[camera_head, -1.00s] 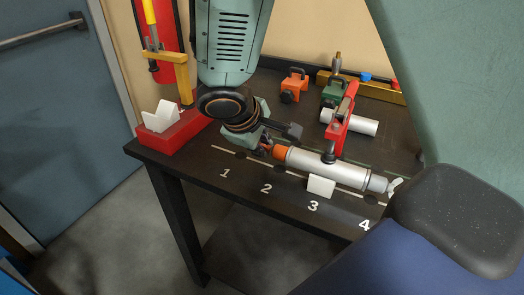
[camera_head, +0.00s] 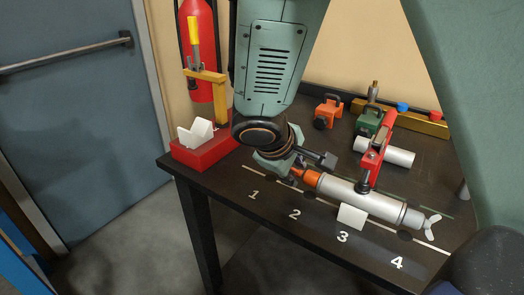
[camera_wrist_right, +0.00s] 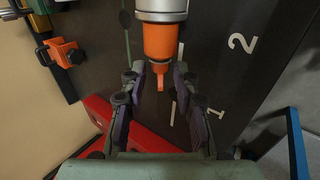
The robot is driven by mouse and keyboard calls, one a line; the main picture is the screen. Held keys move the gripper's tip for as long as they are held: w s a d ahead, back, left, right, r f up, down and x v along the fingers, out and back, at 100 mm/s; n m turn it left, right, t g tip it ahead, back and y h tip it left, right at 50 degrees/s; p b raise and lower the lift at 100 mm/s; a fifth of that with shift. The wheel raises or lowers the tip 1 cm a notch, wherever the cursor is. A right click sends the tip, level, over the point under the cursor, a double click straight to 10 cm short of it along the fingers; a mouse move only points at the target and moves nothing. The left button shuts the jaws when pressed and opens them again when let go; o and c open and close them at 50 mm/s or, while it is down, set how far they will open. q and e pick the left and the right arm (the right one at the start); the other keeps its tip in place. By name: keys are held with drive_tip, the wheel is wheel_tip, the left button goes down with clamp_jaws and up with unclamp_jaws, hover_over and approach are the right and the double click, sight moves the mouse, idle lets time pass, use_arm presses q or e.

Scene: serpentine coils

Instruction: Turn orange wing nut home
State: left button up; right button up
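The orange wing nut (camera_head: 311,178) sits on the left end of a silver cylinder (camera_head: 350,196) that lies along the dark bench. In the right wrist view the orange wing nut (camera_wrist_right: 161,80) shows a narrow tab pointing down between my fingers. My right gripper (camera_head: 296,174) is at that end of the cylinder. In the wrist view the fingers of my right gripper (camera_wrist_right: 160,84) stand apart, one on each side of the tab, with a gap on both sides. My left gripper is not in view.
A red clamp (camera_head: 375,160) stands over the cylinder and a white block (camera_head: 352,216) is in front of it. A pale wing nut (camera_head: 432,227) is at the far end. A red holder (camera_head: 203,153) stands at the bench's left corner. Orange (camera_head: 328,111) and green (camera_head: 369,122) blocks stand behind.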

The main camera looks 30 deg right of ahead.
drive_tip(key=shift+o, duration=0.4)
drive_tip(key=shift+r, duration=0.2)
wheel_tip(320, 180, up, 10)
drive_tip(key=shift+f, duration=0.1)
drive_tip(key=shift+f, duration=0.1)
idle(0.3)
